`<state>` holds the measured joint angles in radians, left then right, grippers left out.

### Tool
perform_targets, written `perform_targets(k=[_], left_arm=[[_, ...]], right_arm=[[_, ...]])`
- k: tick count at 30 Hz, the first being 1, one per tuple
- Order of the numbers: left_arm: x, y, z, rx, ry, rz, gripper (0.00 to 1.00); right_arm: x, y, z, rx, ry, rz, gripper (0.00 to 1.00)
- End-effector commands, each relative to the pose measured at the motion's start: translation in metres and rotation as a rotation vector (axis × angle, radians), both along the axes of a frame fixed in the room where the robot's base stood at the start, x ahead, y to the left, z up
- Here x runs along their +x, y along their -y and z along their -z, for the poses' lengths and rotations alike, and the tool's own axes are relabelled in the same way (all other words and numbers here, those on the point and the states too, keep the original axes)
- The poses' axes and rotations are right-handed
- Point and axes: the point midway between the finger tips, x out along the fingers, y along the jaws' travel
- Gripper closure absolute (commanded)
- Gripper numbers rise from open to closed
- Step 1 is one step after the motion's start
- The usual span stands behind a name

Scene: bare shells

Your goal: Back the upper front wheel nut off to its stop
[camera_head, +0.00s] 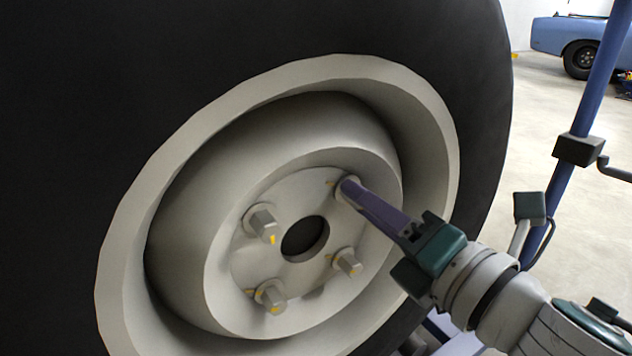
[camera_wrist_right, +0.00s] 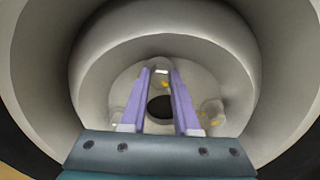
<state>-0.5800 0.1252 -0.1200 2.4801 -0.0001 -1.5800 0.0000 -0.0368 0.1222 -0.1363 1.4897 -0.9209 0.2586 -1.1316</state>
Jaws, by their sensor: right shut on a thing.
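The wheel (camera_head: 120,268) has a pale rim and a black tyre and fills most of the head view. Its hub (camera_head: 285,190) has a dark centre hole and several hex nuts with yellow marks. My right gripper (camera_head: 347,187) reaches in from the lower right, its long purple fingers shut on the uppermost nut in the picture. In the head view the fingers mostly cover that nut. In the right wrist view the upper nut (camera_wrist_right: 160,79) sits between the fingertips, with a yellow mark on it. My left gripper is not in view.
A blue post (camera_head: 598,85) stands at right; a blue car (camera_head: 570,38) is far behind on open floor.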

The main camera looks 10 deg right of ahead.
Motion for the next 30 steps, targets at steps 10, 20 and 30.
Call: perform_targets(k=[10, 20, 30], left_arm=[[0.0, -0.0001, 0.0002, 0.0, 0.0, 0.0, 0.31], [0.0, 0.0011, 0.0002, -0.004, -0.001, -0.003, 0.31], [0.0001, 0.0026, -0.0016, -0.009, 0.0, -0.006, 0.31]], right_arm=[[0.0001, 0.0, -0.0004, -0.014, 0.006, -0.001, 1.0], [0.0001, 0.0, -0.0004, -0.011, 0.005, -0.001, 0.45], [-0.0032, 0.0011, -0.0004, -0.009, 0.002, 0.001, 0.42]])
